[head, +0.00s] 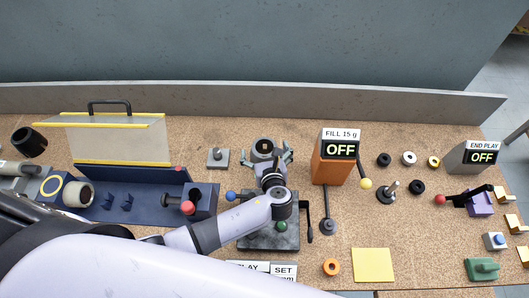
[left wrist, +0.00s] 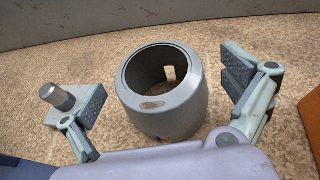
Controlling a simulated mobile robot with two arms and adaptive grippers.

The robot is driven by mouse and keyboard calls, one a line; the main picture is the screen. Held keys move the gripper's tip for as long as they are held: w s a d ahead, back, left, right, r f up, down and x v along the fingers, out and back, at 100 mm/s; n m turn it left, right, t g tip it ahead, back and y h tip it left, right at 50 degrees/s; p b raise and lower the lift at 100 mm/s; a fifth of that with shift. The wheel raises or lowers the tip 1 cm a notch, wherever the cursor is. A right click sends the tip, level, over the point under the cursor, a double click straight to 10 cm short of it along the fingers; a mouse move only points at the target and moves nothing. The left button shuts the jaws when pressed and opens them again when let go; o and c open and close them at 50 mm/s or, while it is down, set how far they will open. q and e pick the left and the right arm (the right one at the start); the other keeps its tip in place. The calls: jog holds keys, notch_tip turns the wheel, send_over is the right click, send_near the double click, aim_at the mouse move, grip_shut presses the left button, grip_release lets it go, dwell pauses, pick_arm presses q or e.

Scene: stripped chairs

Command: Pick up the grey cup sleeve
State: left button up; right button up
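The grey cup sleeve (head: 256,155) stands upright on the speckled worktop, behind the dark plate of the centre fixture. In the left wrist view it is a round, hollow grey ring (left wrist: 180,108) with an open top and a small window in its wall. My left gripper (head: 265,154) is open over it. In the left wrist view its fingers (left wrist: 166,92) stand on either side of the sleeve, with gaps and no visible contact. My right gripper is not in view.
A small grey block with a post (head: 217,158) stands just left of the sleeve, close to my left finger. An orange box (head: 330,170) with a sign stands to the right. A blue fixture (head: 150,205) lies left. Worktop behind the sleeve is clear up to the low wall.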

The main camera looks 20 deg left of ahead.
pick_arm(q)
jog(key=c, duration=1.2)
jog(key=shift+o, duration=0.2)
